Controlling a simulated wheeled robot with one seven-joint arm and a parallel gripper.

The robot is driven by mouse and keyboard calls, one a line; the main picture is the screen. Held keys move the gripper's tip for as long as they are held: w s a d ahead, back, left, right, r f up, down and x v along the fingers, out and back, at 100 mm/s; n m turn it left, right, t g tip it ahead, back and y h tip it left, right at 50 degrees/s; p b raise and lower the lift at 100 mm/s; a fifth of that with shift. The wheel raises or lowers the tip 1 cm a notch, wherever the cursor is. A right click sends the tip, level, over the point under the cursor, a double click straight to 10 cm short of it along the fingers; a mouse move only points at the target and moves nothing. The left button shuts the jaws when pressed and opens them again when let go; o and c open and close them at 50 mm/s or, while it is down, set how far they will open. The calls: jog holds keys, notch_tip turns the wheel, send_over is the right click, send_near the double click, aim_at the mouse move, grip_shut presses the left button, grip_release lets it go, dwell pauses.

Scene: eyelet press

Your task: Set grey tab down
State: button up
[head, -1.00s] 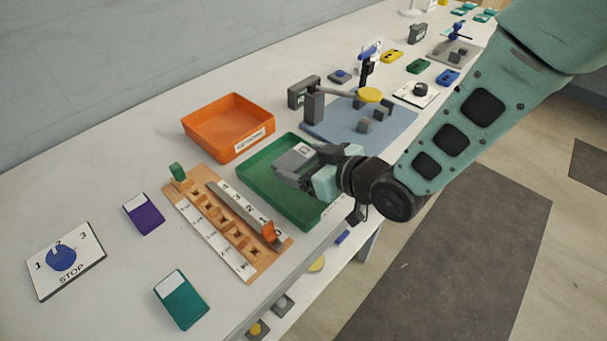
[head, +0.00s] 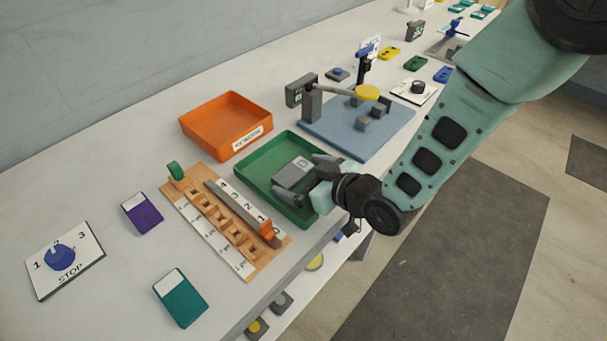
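The grey tab (head: 293,172), with a small white label on its top, lies in the green tray (head: 253,165), on the tray's floor as far as I can see. My gripper (head: 305,178) is low over the right part of the tray, just to the right of the tab. Its fingers are spread apart, one toward the back and one toward the front of the tab. They look open; the narrow gaps between fingers and tab are hard to see. The gripper body hides the tray's right corner.
An orange tray (head: 227,124) stands behind the green tray. A wooden gauge board (head: 215,220) with an orange slider lies close on the left. A blue press base (head: 365,130) with a yellow-ended lever stands at the back right. The table's front edge runs just below my gripper.

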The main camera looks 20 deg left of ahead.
jog(key=shift+r, duration=0.2)
jog(key=s+d+r+m+g+h+b, duration=0.1)
jog(key=s+d+r+m+h, duration=0.2)
jog(key=d, duration=0.7)
jog(key=s+d+r+h+b, duration=0.1)
jog(key=s+d+r+h, duration=0.3)
jog(key=d, duration=0.6)
jog(key=s+d+r+m+g+h+p, duration=0.1)
jog(key=s+d+r+m+g+h, duration=0.2)
jog(key=s+d+r, duration=0.4)
jog(key=s+d+g+h, duration=0.1)
jog(key=s+d, duration=0.1)
jog(key=s, duration=0.1)
jog(key=shift+s+d+h, duration=0.25)
jog(key=shift+s+h, duration=0.05)
jog(key=shift+h, duration=0.1)
